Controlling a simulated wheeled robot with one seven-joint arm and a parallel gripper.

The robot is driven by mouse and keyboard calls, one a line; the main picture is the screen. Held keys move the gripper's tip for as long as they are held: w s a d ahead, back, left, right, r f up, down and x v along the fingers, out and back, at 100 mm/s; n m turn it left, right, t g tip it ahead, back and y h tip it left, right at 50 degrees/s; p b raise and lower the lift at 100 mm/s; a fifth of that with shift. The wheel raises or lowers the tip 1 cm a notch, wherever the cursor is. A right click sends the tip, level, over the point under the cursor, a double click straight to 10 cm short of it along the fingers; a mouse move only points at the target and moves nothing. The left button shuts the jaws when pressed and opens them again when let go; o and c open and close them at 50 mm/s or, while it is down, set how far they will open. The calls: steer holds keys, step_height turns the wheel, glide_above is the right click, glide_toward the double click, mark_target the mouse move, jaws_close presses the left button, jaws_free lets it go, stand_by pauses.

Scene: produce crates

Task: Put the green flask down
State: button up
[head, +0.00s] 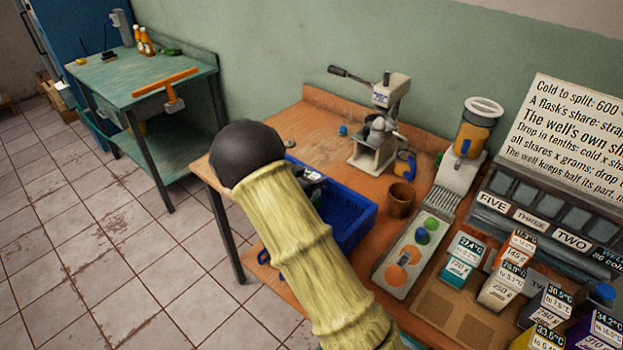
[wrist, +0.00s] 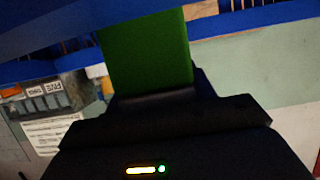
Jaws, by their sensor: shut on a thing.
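In the wrist view, my dark gripper (wrist: 150,96) is shut on the green flask (wrist: 147,52), which shows as a plain green block rising from between the jaws. Its far end meets or passes behind a blue band (wrist: 60,35); I cannot tell if they touch. What lies under the flask is not clear. In the head view, my yellowish arm with a black ball joint fills the middle; the gripper and green flask do not show there.
A blue crate (head: 357,228) sits on the wooden table (head: 300,125), partly behind my arm. A brown cup (head: 400,200), a scale-like tray with coloured buttons (head: 405,262), a lever press (head: 380,125) and several labelled flasks (head: 465,255) crowd the right side. A slotted rack (head: 530,215) stands behind.

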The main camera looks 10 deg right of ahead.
steer(key=shift+f, duration=0.55)
steer(key=shift+f, duration=0.1)
steer(key=o, duration=1.4)
steer(key=b+v, duration=0.1)
steer(key=v, duration=1.1)
